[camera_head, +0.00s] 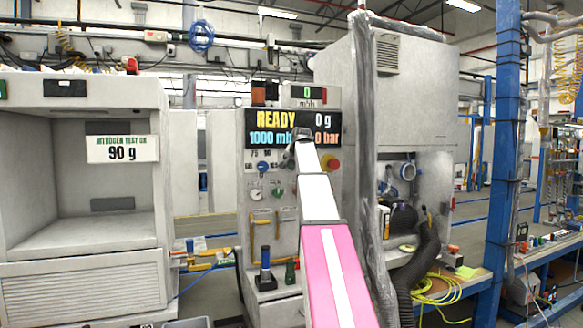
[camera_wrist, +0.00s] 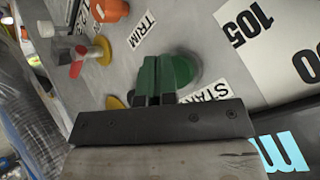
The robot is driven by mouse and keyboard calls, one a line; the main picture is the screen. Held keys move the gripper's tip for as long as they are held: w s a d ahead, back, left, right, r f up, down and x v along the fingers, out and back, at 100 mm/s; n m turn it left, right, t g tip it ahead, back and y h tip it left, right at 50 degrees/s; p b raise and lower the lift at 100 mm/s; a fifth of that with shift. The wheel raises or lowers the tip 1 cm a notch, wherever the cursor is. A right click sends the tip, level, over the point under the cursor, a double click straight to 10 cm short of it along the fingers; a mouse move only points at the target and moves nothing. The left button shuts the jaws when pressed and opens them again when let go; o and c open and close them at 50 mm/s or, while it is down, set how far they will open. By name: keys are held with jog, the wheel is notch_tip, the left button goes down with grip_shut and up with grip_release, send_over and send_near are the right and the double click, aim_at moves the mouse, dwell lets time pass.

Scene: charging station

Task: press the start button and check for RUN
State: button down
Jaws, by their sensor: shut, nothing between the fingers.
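The control panel display (camera_head: 275,118) reads READY, 0 g, 1000 mbar and 0 bar, with my arm covering part of the lower line. My gripper (camera_head: 301,134) is in front of the panel, just over the display's lower edge. In the wrist view my gripper (camera_wrist: 160,75) is shut and empty, its fingertips looking green. They overlap the round green start button (camera_wrist: 187,68), beside a partly hidden START label (camera_wrist: 208,92). I cannot tell whether the tips touch the button. In the head view the start button is hidden behind my arm.
A red knob on yellow (camera_head: 331,162) sits right of my arm. A cabinet marked 90 g (camera_head: 122,149) stands left. A wrapped post (camera_head: 362,150) and dark hose (camera_head: 424,260) are close on the right.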

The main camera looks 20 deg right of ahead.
jog(key=shift+w, duration=0.5)
dwell(0.4)
jog(key=shift+s, duration=0.9)
jog(key=s, duration=0.5)
jog(key=shift+d, duration=0.1)
dwell(0.4)
dwell(0.7)
